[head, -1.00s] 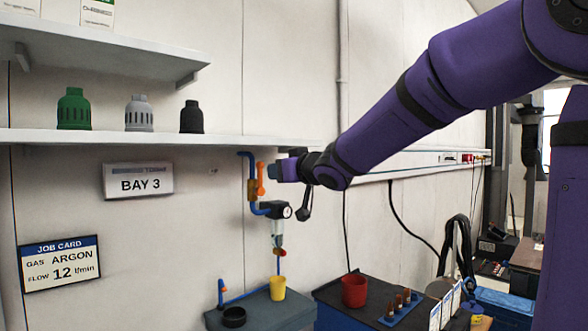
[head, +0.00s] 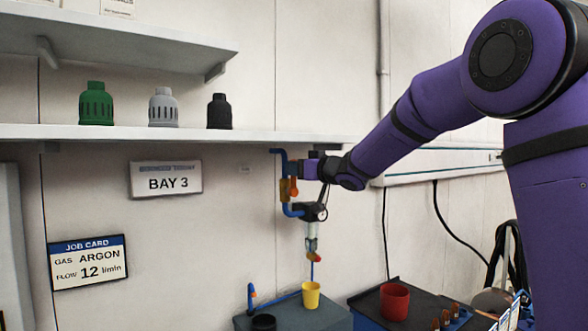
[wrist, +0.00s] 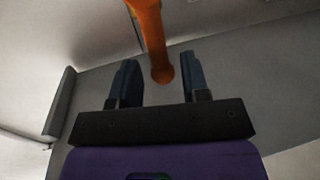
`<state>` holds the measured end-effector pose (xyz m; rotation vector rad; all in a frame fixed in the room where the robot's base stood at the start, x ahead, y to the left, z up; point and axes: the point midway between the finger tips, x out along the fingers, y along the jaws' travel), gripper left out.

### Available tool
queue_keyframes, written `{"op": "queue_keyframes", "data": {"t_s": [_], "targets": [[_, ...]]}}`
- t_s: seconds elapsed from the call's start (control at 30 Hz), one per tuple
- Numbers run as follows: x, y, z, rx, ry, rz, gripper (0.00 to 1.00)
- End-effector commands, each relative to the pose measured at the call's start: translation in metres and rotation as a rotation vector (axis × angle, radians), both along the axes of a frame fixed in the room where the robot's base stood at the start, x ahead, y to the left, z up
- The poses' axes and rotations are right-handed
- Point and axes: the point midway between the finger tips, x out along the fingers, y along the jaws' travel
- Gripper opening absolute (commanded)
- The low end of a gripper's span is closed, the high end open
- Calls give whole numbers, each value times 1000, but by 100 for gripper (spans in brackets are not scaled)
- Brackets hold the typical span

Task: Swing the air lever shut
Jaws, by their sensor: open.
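The orange air lever (head: 294,188) sits on a brass valve (head: 284,191) in the blue pipe on the wall. In the head view my gripper (head: 303,169) is at the valve and hides much of the lever, so its full angle is unclear there. In the wrist view the lever (wrist: 151,32) comes down from the top and its rounded end lies between the two dark fingers of my gripper (wrist: 160,70). The fingers are open, with a visible gap on each side of the lever.
A regulator with a gauge (head: 315,212) hangs just below my gripper. A shelf (head: 180,133) with green, grey and black caps runs close above. Below stand a yellow cup (head: 311,296) and a red cup (head: 394,302). A BAY 3 sign (head: 166,179) is at left.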

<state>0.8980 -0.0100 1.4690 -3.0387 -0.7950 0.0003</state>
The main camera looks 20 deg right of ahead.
Motion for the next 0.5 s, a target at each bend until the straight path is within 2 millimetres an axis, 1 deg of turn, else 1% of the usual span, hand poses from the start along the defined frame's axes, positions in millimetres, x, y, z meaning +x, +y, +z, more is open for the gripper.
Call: {"op": "queue_keyframes", "data": {"t_s": [0.1, 0.2, 0.5], "targets": [[11, 6, 0, 0, 1, -1, 42], [16, 8, 0, -1, 0, -1, 42], [18, 10, 0, -1, 0, -1, 42]]}}
